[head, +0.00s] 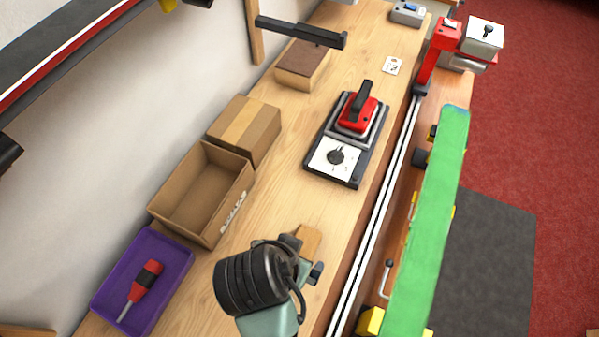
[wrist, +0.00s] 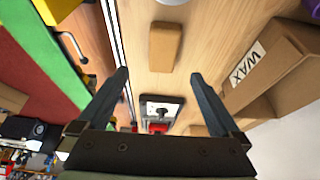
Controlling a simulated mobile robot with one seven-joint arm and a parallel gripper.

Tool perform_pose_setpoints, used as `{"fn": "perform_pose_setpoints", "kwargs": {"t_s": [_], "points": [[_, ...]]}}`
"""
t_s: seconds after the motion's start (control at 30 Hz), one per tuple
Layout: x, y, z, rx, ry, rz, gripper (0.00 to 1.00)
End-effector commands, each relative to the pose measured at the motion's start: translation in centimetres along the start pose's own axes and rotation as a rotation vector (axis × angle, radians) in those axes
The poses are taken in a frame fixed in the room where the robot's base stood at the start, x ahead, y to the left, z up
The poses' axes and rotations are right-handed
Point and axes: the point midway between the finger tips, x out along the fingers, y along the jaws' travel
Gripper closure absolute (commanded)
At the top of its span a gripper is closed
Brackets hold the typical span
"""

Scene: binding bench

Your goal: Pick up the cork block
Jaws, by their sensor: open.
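The cork block (wrist: 164,46) is a tan, rounded rectangular block lying on the wooden bench. In the wrist view it is at the upper middle, beyond and between my open fingertips. In the head view the cork block (head: 308,240) is partly hidden behind my gripper (head: 304,257). My gripper (wrist: 159,76) is open and empty in the wrist view, with a finger on each side of the picture's middle. The fingers do not appear to touch the block.
An open cardboard box (head: 156,209), marked WAX in the wrist view, stands left of the block. A purple tray (head: 100,296) holds a red-handled screwdriver (head: 141,287). A red-handled device (head: 357,113) stands further back. Metal rails (head: 377,213) run along the bench's right side.

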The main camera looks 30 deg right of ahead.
Motion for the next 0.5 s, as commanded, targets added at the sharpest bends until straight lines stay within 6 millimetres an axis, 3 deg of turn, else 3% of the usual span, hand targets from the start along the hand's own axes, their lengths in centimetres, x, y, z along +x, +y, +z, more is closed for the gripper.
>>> {"fn": "perform_pose_setpoints", "kwargs": {"t_s": [0.23,0.5], "points": [[4.7,0.0,0.0,-0.001,-0.001,0.000,0.00],[6.7,-0.2,-0.1,-0.001,0.002,-0.005,0.00]]}}
